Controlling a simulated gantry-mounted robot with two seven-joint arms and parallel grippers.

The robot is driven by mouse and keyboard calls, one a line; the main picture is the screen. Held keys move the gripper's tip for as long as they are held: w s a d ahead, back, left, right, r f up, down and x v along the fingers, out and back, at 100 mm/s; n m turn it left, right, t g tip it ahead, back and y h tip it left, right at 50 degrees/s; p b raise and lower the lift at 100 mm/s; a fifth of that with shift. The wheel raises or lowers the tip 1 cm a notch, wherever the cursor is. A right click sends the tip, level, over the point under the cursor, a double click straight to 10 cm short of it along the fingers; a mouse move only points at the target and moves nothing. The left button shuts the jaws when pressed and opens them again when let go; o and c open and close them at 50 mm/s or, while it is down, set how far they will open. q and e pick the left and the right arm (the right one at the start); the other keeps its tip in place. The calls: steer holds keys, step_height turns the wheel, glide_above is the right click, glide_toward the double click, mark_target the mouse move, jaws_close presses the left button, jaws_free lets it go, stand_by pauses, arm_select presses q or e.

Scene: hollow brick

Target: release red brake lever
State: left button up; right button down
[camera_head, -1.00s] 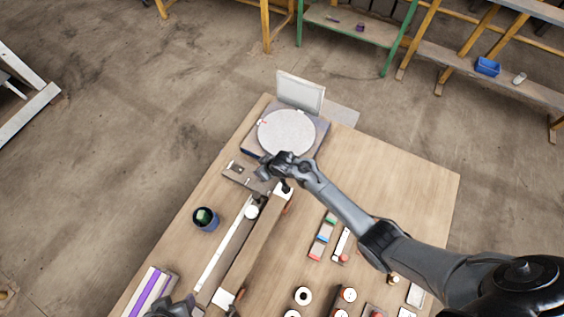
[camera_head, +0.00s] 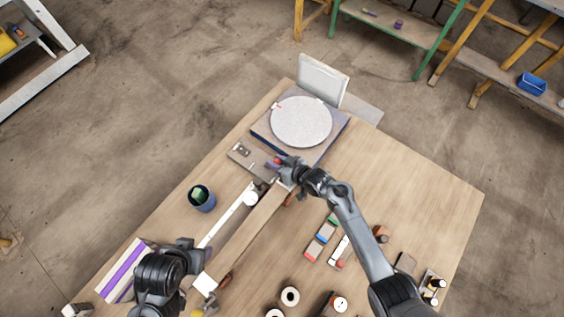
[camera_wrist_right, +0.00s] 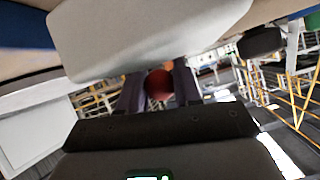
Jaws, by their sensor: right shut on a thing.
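The red brake lever's round red knob (camera_wrist_right: 159,84) sits between the two dark fingers of my right gripper in the right wrist view. My right gripper (camera_head: 277,165) is shut on it, at the near edge of the grey plate (camera_head: 243,151) below the round disc. In the head view only a small reddish patch shows at the fingertips, and the rest of the lever is hidden by the gripper. My left arm reaches in at the lower left, beside the long rail.
A round pale disc (camera_head: 301,122) on a square base stands beyond the gripper, with an upright white panel (camera_head: 322,79) behind it. A blue cup (camera_head: 202,198) stands left of the long rail (camera_head: 247,237). Small blocks and rolls lie at right.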

steer(key=shift+f, duration=0.15)
steer(key=c, duration=0.8)
jaws_free()
steer(key=p+v, duration=0.1)
steer(key=v, duration=1)
